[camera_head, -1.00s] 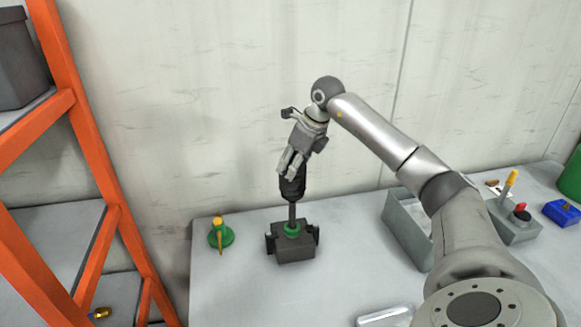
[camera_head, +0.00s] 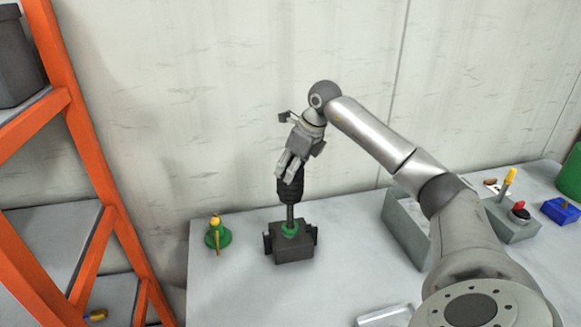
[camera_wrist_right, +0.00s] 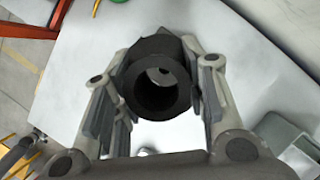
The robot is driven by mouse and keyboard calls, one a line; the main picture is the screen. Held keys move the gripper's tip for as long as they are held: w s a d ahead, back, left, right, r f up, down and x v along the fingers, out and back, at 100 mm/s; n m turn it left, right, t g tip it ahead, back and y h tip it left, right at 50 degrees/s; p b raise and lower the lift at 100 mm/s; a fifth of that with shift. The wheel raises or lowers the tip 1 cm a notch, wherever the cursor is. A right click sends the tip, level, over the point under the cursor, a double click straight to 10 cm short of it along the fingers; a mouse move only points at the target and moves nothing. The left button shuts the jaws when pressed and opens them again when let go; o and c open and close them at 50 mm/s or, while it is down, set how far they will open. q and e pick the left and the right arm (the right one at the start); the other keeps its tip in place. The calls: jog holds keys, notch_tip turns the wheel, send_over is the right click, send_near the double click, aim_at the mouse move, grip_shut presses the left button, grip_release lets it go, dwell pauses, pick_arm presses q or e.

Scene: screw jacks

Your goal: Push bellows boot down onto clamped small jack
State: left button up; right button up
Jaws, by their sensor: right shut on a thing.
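The black ribbed bellows boot (camera_head: 290,190) is held upright by my right gripper (camera_head: 291,166), which is shut on its upper part. In the right wrist view the boot (camera_wrist_right: 157,85) sits between both fingers, its round bore facing the camera. Below it, the small jack's screw (camera_head: 290,212) stands upright from a green collar (camera_head: 290,229) in the dark clamp block (camera_head: 293,246) on the table. The boot's lower end is around or just at the top of the screw, above the collar with a stretch of screw bare. My left gripper is not in view.
A green jack with a yellow top (camera_head: 217,234) stands left of the clamp. A grey open bin (camera_head: 407,228), a grey holder with a yellow-handled tool (camera_head: 511,217) and a blue item (camera_head: 561,210) are to the right. An orange shelf rack (camera_head: 92,150) stands at the left.

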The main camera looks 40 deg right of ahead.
aim_at(291, 208)
jog(key=shift+f, duration=0.15)
jog(key=shift+f+b, duration=1.25)
jog(key=shift+f, duration=0.35)
jog(key=shift+f+b, duration=1.75)
jog(key=shift+f, duration=0.95)
jog(key=shift+f, duration=0.15)
jog(key=shift+f+b, duration=1.45)
jog(key=shift+f, duration=0.7)
jog(key=shift+f, duration=0.2)
jog(key=o, duration=1.1)
jog(key=shift+o, duration=0.2)
jog(key=shift+s, duration=0.1)
